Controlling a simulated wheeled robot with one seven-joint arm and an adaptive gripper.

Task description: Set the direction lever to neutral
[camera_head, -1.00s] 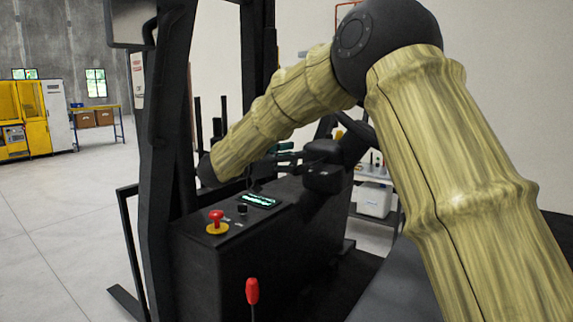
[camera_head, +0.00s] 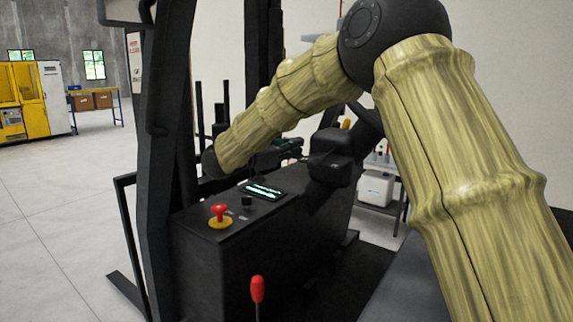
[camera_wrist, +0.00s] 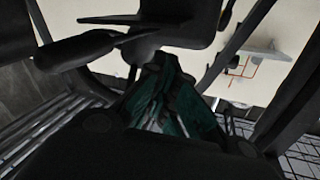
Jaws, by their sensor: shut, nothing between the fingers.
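My gripper (camera_head: 285,151) is shut and empty beside the dark steering column housing (camera_head: 330,168), partly hidden by my forearm in the head view. In the wrist view its dark green fingers (camera_wrist: 155,66) point up toward the underside of dark column parts. A black lever-like arm with a thick rounded end (camera_wrist: 75,48) sticks out to the left there, just left of the fingertips. It looks like the direction lever, but its setting cannot be read. I cannot tell whether the fingers touch it.
The black console below my forearm carries a lit display (camera_head: 262,191) and a red knob on a yellow base (camera_head: 220,217). A red-topped lever (camera_head: 257,290) stands in front. A black mast post (camera_head: 165,150) is close on the left. The steering wheel (camera_head: 366,122) is partly behind my arm.

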